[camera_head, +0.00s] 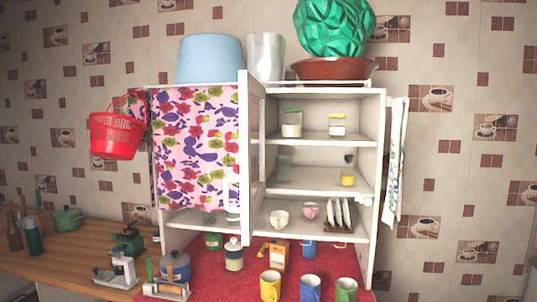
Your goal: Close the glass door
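The glass door (244,160) belongs to a white wall cabinet (381,180) and stands open. It sticks out toward me near the cabinet's middle and shows almost edge-on, as a tall white frame with a narrow strip of glass. The right half of the cabinet is uncovered. Its shelves hold jars (291,124), cups (279,218) and a rack of plates (340,214). A floral cloth (195,145) covers much of the left half. My gripper is not in view.
Mugs (270,286), a brown box (278,254) and jars (233,254) stand on the red counter below. A blue tub (209,59) and a bowl (333,69) sit on top. A red basket (114,136) and a towel (394,165) hang at the sides.

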